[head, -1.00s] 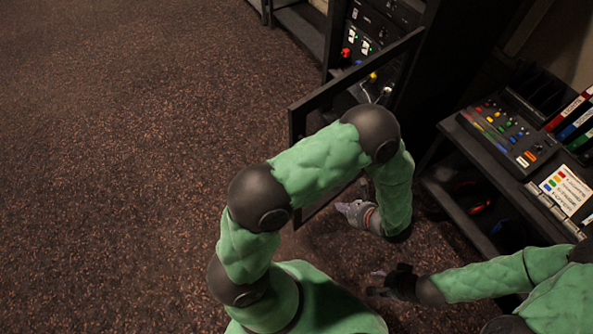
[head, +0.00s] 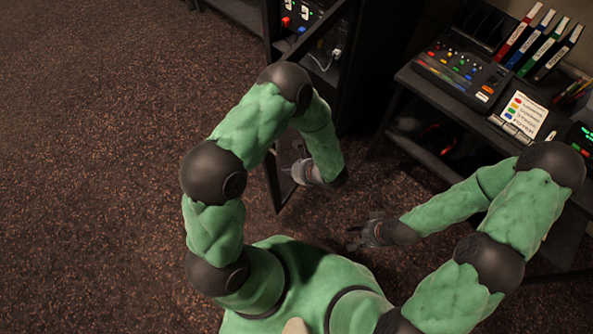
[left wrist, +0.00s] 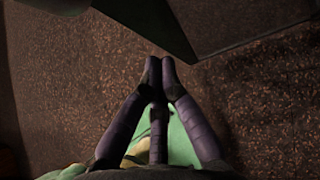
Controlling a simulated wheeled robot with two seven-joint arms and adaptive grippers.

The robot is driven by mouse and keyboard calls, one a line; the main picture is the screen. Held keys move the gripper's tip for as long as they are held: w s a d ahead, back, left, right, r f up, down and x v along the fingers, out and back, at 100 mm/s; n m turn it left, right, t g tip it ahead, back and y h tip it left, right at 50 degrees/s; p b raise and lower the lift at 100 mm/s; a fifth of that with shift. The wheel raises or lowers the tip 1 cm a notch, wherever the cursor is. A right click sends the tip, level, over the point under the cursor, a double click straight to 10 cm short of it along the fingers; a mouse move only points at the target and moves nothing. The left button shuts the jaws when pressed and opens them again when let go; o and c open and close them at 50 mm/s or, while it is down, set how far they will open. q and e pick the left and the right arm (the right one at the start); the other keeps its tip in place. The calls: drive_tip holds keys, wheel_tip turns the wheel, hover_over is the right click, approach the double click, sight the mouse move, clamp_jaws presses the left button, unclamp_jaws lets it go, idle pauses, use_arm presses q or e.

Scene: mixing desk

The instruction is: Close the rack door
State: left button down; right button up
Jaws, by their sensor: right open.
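The rack door (head: 272,183) is a dark thin-framed panel standing open, swung out from the black rack (head: 375,75). My left arm hides much of it. My left gripper (head: 296,168) is low beside the door's lower part, on its right in the head view; I cannot tell whether they touch. In the left wrist view its fingertips (left wrist: 160,66) are together with nothing between them, just below a dark panel corner that seems to be the door (left wrist: 160,28). My right gripper (head: 358,234) is open and empty above the floor, right of the left gripper.
Rack equipment (head: 300,15) with red knobs and a cable shows behind the door. A desk with a mixer (head: 462,70), binders (head: 530,45) and a label card (head: 525,113) stands right. The carpet (head: 90,150) at left is clear.

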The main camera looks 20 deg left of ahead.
sight(271, 163)
use_arm(q)
drive_tip(key=shift+w+a+f, duration=0.1)
drive_tip(key=shift+w+a, duration=0.15)
drive_tip(key=shift+a, duration=0.8)
drive_tip(key=shift+w+a, duration=0.25)
drive_tip(key=shift+a, duration=0.75)
drive_tip(key=shift+a, duration=0.1)
